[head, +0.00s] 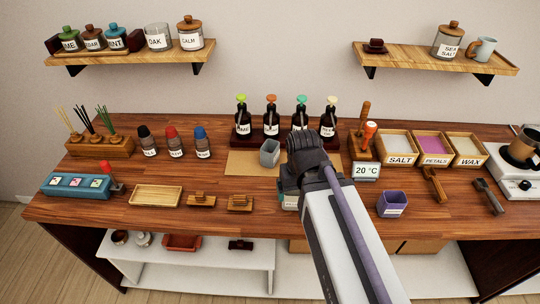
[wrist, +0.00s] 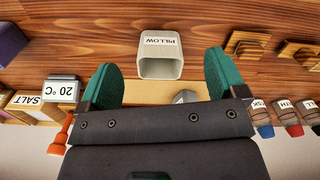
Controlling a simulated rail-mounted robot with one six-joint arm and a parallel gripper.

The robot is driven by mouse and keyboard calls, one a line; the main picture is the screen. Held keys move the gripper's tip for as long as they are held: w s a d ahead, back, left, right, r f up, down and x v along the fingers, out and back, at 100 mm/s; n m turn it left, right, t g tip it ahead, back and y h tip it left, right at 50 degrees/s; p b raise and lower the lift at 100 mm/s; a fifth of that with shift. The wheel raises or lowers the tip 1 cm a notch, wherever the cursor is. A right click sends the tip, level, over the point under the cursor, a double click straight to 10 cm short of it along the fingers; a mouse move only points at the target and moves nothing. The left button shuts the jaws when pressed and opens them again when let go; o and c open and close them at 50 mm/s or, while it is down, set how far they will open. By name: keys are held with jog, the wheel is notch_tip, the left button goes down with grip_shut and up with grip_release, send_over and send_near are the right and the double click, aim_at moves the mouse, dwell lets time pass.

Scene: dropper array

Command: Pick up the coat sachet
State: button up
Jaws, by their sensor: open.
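No label that I can read says COAT, so I cannot tell which holder is the coat sachet. A purple square holder (head: 391,204) with a small label stands at the front right; its edge shows in the wrist view (wrist: 10,45). A pale holder marked PILLOW (wrist: 160,57) stands between and beyond my fingertips; in the head view my arm mostly hides it. A grey holder (head: 270,152) stands on the tan mat (head: 240,163), partly hidden by my gripper in the wrist view (wrist: 186,97). My gripper (wrist: 160,75) is open and empty, above the mat.
Several dropper bottles (head: 271,118) stand behind the mat. A temperature display (head: 366,170) and labelled trays (head: 398,147) stand to the right. A wooden tray (head: 156,196) and small wooden blocks (head: 240,203) lie front left. Some wood near the purple holder is clear.

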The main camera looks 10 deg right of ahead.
jog(key=shift+o, duration=0.8)
jog(key=n+t+y+b, duration=0.1)
jog(key=n+t+y, duration=0.25)
jog(key=n, duration=0.75)
send_near(277, 149)
jog(key=w+f, duration=0.1)
jog(key=shift+g, duration=0.45)
jog(key=b+x, duration=0.6)
jog(key=shift+a+f, duration=0.1)
jog(key=shift+a, duration=0.1)
jog(key=b+x, duration=0.4)
jog(key=x, duration=0.1)
jog(key=shift+a, duration=0.1)
jog(key=shift+w+a+b, duration=0.1)
jog(key=shift+b, duration=0.2)
jog(key=shift+r, duration=0.2)
jog(key=c, duration=0.9)
jog(key=s+r+p, duration=0.2)
jog(key=p, duration=0.1)
jog(key=shift+s+a+r, duration=0.1)
jog(key=shift+a+r, duration=0.1)
jog(key=shift+a, duration=0.05)
jog(key=shift+c, duration=0.2)
jog(key=s+a+r+p, duration=0.2)
jog(key=s+r+p, duration=0.3)
jog(key=s, duration=0.6)
jog(key=shift+s+a+r, duration=0.25)
jog(key=shift+s+r, duration=0.05)
